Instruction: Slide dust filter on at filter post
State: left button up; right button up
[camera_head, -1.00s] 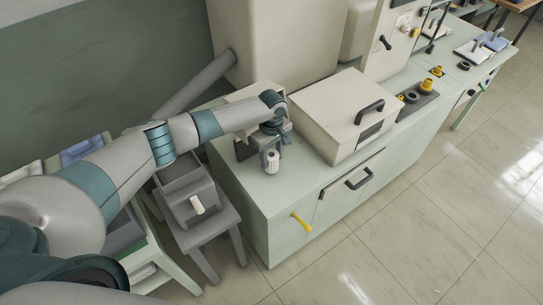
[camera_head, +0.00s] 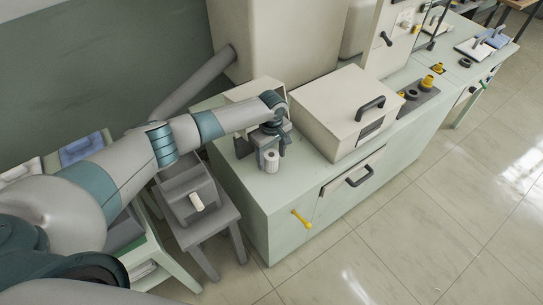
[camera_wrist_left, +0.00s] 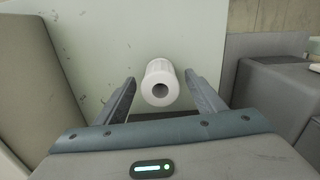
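A white ribbed cylinder, apparently the dust filter (camera_head: 271,161), stands upright near the left end of the green counter. In the left wrist view the filter (camera_wrist_left: 160,82) shows from above with a dark round centre. Whether that centre is an empty bore or a post inside it, I cannot tell. My left gripper (camera_head: 272,153) is at the filter, pointing down. In the left wrist view my left gripper's fingers (camera_wrist_left: 162,99) are spread, one on each side of the filter, with gaps between. No separate filter post shows. My right gripper is not in view.
A cream box with a black handle (camera_head: 343,114) stands on the counter (camera_head: 262,192) just right of the gripper. A grey stool (camera_head: 209,228) with a grey bin stands left of the counter. A yellow lever (camera_head: 301,220) sticks out of the counter front. The floor in front is clear.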

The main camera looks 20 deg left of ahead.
pick_arm(q)
jog(key=shift+r, duration=0.1)
notch_tip(320, 180, up, 17)
jog(key=b, duration=0.5)
dwell(0.3)
dwell(0.9)
